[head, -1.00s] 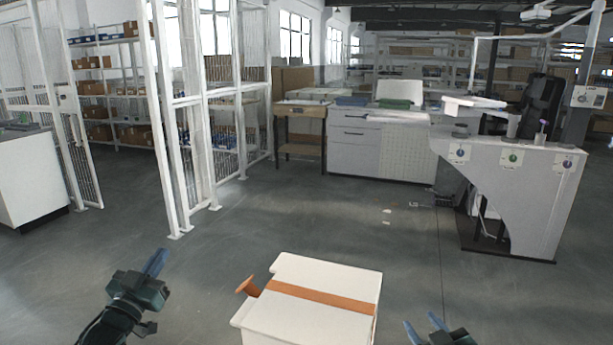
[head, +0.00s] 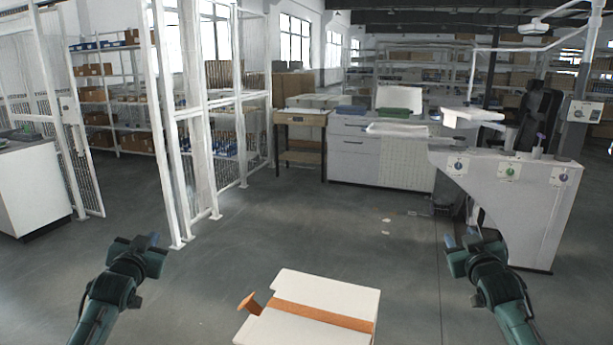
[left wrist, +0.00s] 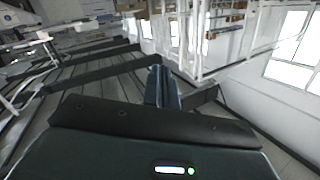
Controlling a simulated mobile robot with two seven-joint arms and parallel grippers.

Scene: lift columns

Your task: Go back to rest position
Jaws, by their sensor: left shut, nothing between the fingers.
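My left gripper (head: 152,241) is raised at the lower left of the head view, over open floor. It is shut and empty, and its closed fingers (left wrist: 162,88) also show in the left wrist view. My right gripper (head: 461,243) is raised at the lower right of the head view, with two blue fingertips apart and nothing seen between them. A white box-like top (head: 325,290) with an orange stripe (head: 322,315) and an orange handle-like piece (head: 250,303) stands between the two arms, apart from both grippers.
White mesh fencing (head: 215,130) stands at the left, with shelves behind it. A white cabinet (head: 355,150) and a small wooden table (head: 300,140) stand farther back. A grey machine stand (head: 525,200) is at the right. The middle floor (head: 310,225) is clear.

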